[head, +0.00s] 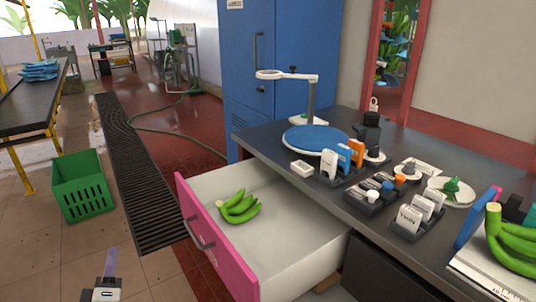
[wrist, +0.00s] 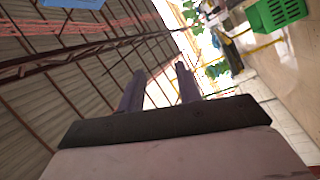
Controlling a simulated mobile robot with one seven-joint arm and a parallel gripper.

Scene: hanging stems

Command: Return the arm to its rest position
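My gripper (wrist: 160,78) shows in the wrist view with its two dark fingers apart and nothing between them. It is open and points up toward the roof and the bright open side of the building. In the head view, a small white and dark part of my arm (head: 103,291) shows at the bottom left edge, over the tiled floor. It is apart from the drawer and the counter. Most of the arm is out of view.
An open pink-fronted drawer (head: 217,247) juts out from the dark counter (head: 465,146), with green bananas (head: 239,206) inside. A green crate (head: 82,186) stands on the floor at left, also visible in the wrist view (wrist: 275,14). Floor between crate and drawer is clear.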

